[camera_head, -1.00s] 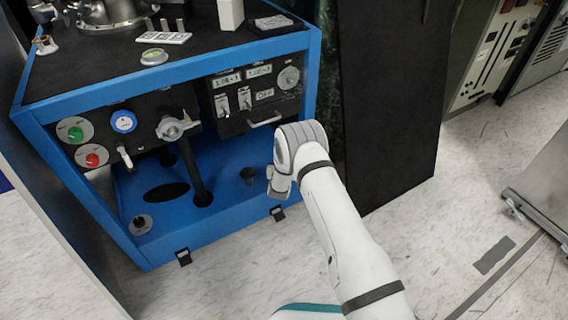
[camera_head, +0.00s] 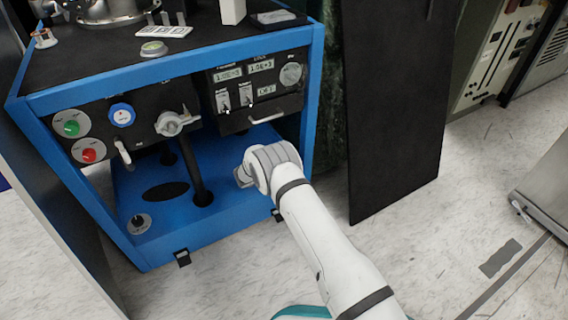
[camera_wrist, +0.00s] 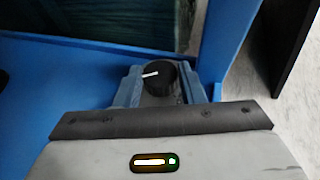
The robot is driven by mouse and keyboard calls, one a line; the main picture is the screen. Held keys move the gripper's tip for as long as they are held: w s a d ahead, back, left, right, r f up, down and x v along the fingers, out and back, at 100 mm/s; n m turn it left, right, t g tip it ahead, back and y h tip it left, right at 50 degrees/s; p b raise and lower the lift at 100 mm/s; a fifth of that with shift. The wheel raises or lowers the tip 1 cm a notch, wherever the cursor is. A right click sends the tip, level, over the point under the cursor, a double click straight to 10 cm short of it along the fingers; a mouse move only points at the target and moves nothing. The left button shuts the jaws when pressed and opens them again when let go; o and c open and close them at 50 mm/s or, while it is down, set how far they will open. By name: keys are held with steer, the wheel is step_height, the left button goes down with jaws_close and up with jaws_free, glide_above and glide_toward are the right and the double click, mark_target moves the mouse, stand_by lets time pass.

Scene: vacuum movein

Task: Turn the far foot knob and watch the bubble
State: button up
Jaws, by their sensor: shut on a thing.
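A black foot knob (camera_wrist: 160,80) with a white pointer line sits between the fingers of my gripper (camera_wrist: 161,88) in the wrist view. The fingers are shut on its sides, and the pointer line points to the left. In the head view, my gripper (camera_head: 243,178) is low in the right part of the cart's blue bay and hides this knob. The round bubble level (camera_head: 153,48) with a green face lies on the black cart top near its front edge. The bubble itself is too small to place.
The blue cart frame (camera_head: 313,100) rises right beside my gripper. The control panel with a drawer handle (camera_head: 252,122) is above it. Another foot knob (camera_head: 139,222) stands at the left of the bay. A black upright panel (camera_head: 395,110) stands to the right.

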steer(key=shift+a+m+g+h, duration=0.2)
steer(key=shift+m+g+h, duration=0.4)
steer(key=shift+m+h, duration=0.15)
steer(key=shift+w, duration=0.1)
steer(key=o, duration=1)
step_height(320, 180, up, 10)
steer(key=p, duration=0.4)
steer(key=shift+p, duration=0.3)
steer(key=shift+c, duration=0.5)
